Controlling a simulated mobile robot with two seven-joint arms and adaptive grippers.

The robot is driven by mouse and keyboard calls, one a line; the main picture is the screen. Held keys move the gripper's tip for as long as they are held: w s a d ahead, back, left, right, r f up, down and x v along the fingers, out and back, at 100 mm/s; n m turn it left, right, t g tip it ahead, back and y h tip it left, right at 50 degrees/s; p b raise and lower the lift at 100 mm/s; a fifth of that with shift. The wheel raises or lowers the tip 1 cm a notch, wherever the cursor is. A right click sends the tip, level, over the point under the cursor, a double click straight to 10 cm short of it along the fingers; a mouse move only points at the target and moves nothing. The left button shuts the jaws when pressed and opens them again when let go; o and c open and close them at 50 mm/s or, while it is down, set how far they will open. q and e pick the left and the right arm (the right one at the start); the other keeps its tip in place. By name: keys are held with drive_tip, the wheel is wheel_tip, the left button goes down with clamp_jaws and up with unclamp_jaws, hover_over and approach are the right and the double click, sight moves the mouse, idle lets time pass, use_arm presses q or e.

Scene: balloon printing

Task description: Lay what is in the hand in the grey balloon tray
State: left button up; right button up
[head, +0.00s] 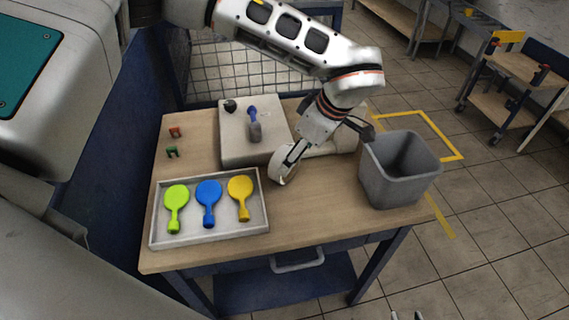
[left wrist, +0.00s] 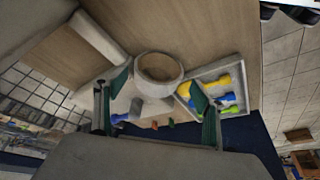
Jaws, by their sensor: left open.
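The grey balloon tray (head: 210,240) lies at the front left of the table. It holds a green balloon (head: 175,196), a blue balloon (head: 208,192) and a yellow balloon (head: 240,187) side by side; the tray also shows in the left wrist view (left wrist: 238,66). My left gripper (head: 318,158) is open, low over the table right of the tray. In the left wrist view its dark green fingers (left wrist: 160,105) stand wide apart, nothing gripped between them. Only the tips of my right gripper (head: 406,314) show at the bottom edge; its grasp is hidden.
A pale ring (head: 283,177) stands near the left fingers, also in the left wrist view (left wrist: 158,88). A pale cylinder (head: 335,148) lies beside it. Behind is a grey block (head: 240,145) with a blue-and-grey object (head: 253,120). A grey bin (head: 400,180) stands right.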

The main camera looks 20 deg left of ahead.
sight(289, 177)
use_arm(q)
drive_tip(key=x, duration=0.7)
drive_tip(key=shift+d+p, duration=0.1)
drive_tip(key=shift+p, duration=0.2)
drive_tip(key=c, duration=0.9)
drive_tip(key=shift+r, duration=0.1)
wheel_tip(289, 177, up, 20)
drive_tip(key=shift+f, duration=0.1)
